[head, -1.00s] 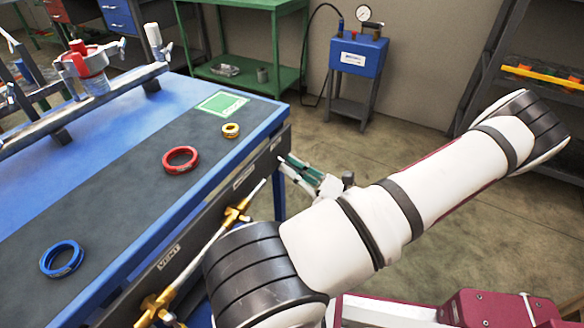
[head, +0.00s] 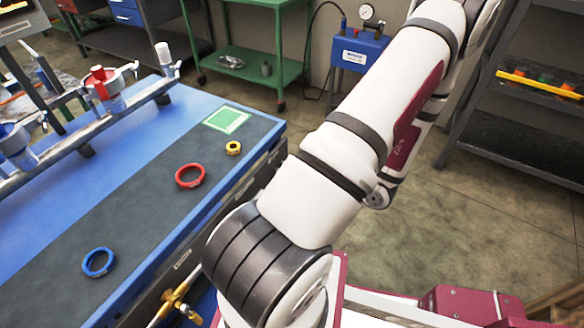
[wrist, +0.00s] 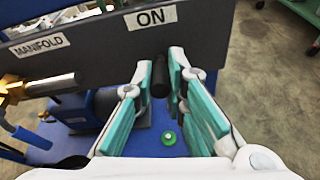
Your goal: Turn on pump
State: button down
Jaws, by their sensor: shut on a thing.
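A dark panel (wrist: 95,40) with a white "ON" label (wrist: 151,17) fills the top of the wrist view. A black switch handle (wrist: 158,78) sticks out below the label. My gripper (wrist: 161,66) has its teal-padded fingers on either side of the handle, shut on it. Below, on a blue base, are a dark cylindrical body (wrist: 130,110) that looks like part of the pump and a round green button or lamp (wrist: 169,138). In the head view the gripper is hidden behind my arm, and the switch does not show.
Brass pipework (wrist: 40,88) lies left of my gripper, below a "MANIFOLD" label (wrist: 40,44). On the bench are red (head: 190,175), blue (head: 98,262) and yellow (head: 233,148) rings and a green-framed square (head: 227,119). Bare floor (head: 460,220) lies right of the bench.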

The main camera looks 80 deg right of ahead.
jog(key=shift+w+d+r+g+y+p, duration=0.1)
jog(key=shift+r+g+y+p, duration=0.15)
jog(key=shift+g, duration=0.5)
jog(key=shift+w+r+g+y+p, duration=0.15)
jog(key=shift+r+g, duration=0.2)
jog(key=shift+g, duration=0.4)
jog(key=c, duration=1.6)
grip_release()
jog(key=v, duration=1.2)
jog(key=shift+r, duration=0.2)
jog(key=shift+w, duration=0.2)
